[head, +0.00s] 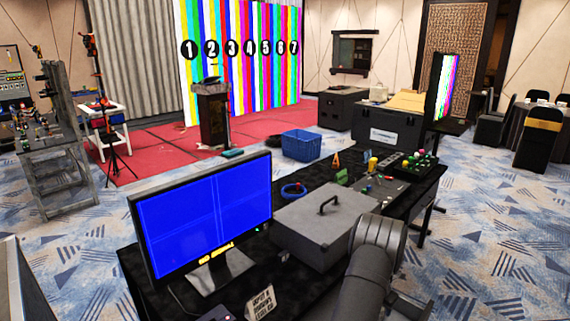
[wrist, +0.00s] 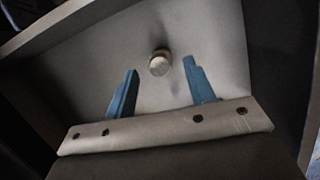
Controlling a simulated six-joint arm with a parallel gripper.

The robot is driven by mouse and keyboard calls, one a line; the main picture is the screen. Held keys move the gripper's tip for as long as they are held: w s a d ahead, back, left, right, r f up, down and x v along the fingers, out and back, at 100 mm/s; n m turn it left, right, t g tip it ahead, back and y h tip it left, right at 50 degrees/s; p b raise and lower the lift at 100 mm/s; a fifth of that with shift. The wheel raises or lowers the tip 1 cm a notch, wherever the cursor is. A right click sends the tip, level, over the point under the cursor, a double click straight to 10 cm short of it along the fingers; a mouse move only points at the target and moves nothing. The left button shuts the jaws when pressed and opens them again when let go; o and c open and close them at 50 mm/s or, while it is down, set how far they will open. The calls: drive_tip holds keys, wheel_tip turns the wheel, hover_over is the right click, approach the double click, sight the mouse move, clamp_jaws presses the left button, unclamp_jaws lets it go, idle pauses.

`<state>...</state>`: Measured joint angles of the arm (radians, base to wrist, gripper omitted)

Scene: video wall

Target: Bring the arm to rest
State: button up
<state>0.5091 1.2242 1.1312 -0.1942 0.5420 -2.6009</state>
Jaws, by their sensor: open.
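My gripper (wrist: 159,67) is open in the wrist view, its two blue-grey fingers apart and empty. A small round pale knob (wrist: 159,62) shows between the fingertips, on a flat pale panel (wrist: 85,65). I cannot tell whether the fingers touch the panel. In the head view my dark arm (head: 368,262) rises at the lower right, at the front side of the black table (head: 120,262). My gripper itself is hidden in the head view.
A grey box (head: 318,235) with a top handle stands beside the arm, with a monitor (head: 205,222) to its left. A blue ring (head: 293,190), a yellow cup (head: 372,164) and a control panel (head: 413,166) lie farther back. A blue crate (head: 302,145) is beyond the table.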

drive_tip(key=x, duration=0.5)
drive_tip(key=shift+f, duration=0.25)
wheel_tip(320, 180, up, 2)
drive_tip(key=shift+r, duration=0.65)
